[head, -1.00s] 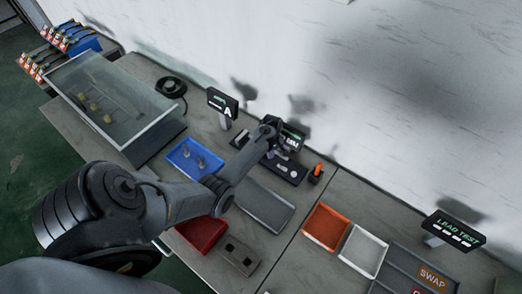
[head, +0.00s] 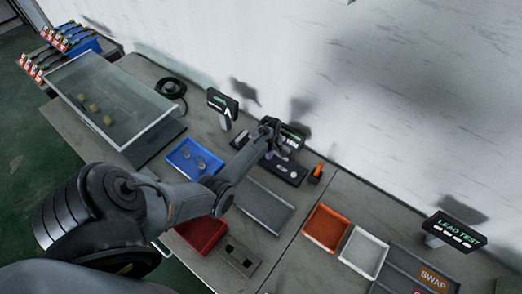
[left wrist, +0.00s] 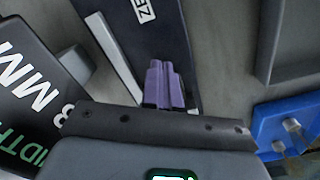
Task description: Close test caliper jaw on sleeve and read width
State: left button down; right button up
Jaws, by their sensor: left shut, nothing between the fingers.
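The test caliper (head: 288,172) is a dark base at the back of the bench, with light marks on top. Its tilted display (head: 293,137) stands behind it, partly hidden by my left wrist. My left gripper (head: 283,154) is over the caliper's left part. In the left wrist view its purple fingers (left wrist: 163,84) are together and empty, above the dark base (left wrist: 160,25). The display (left wrist: 38,95) there shows "MM" lettering, partly cut off. I cannot make out a sleeve or the gap of the caliper jaw. My right gripper is not in view.
A blue tray (head: 173,158) with small parts lies left of the arm. A grey tray (head: 247,206), red bin (head: 187,236), orange tray (head: 311,235) and white tray (head: 352,263) lie nearer. An orange-topped item (head: 317,172) stands right of the caliper. Sign A (head: 226,118) stands left.

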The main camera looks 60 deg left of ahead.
pick_arm(q)
jog(key=shift+s+a, duration=0.35)
jog(key=shift+a, duration=0.35)
jog(key=shift+s+a, duration=0.45)
jog(key=shift+a, duration=0.45)
jog(key=shift+s+a, duration=0.4)
jog(key=shift+a, duration=0.45)
jog(key=shift+w+d, duration=0.1)
jog(key=shift+d, duration=0.1)
jog(key=shift+w+d+p, duration=0.15)
jog(key=shift+d+p, duration=0.2)
jog(key=shift+p, duration=0.1)
notch_tip(320, 180, up, 4)
jog(key=p, duration=0.3)
jog(key=shift+f+p, duration=0.15)
jog(key=shift+p, duration=0.25)
notch_tip(320, 180, up, 3)
jog(key=p, duration=0.3)
jog(key=shift+r+p, duration=0.2)
jog(key=shift+p, duration=0.15)
